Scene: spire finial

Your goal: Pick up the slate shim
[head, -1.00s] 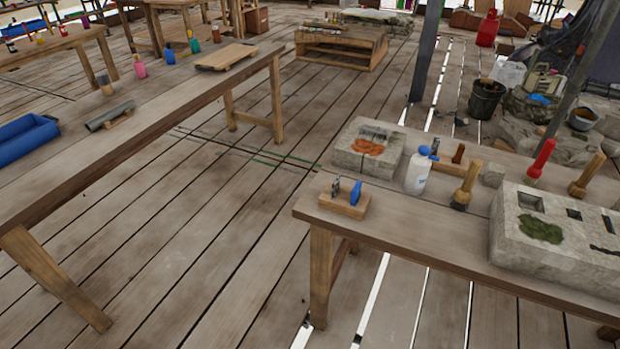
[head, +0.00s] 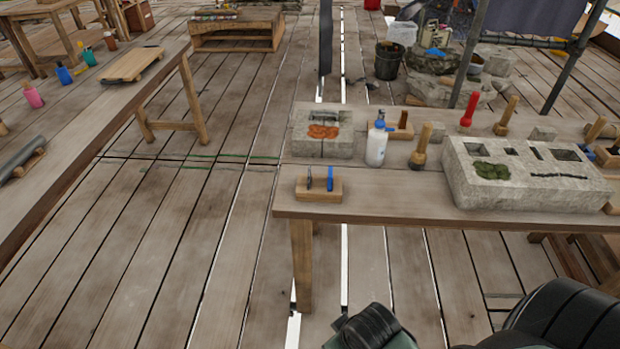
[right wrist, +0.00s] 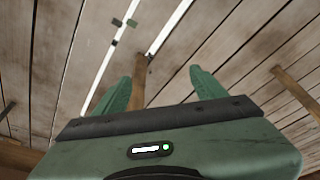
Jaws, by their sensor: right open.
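A small wooden block (head: 325,190) stands near the left front of the right-hand workbench. A thin dark grey piece (head: 309,178) stands upright in it, beside a thin blue piece (head: 330,178). The grey piece may be the slate shim, but it is too small to be sure. My right gripper (right wrist: 158,84) is open and empty in the right wrist view, its two green fingers spread above the plank floor. In the head view only dark parts of my own arm show at the bottom, short of the bench. My left gripper is not in view.
The workbench (head: 400,194) also holds a stone block with an orange patch (head: 322,145), a white bottle (head: 376,148), a wooden-handled tool (head: 420,145) and a larger stone block with moss (head: 525,190). Another long table (head: 95,135) stands at left. Floor between is clear.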

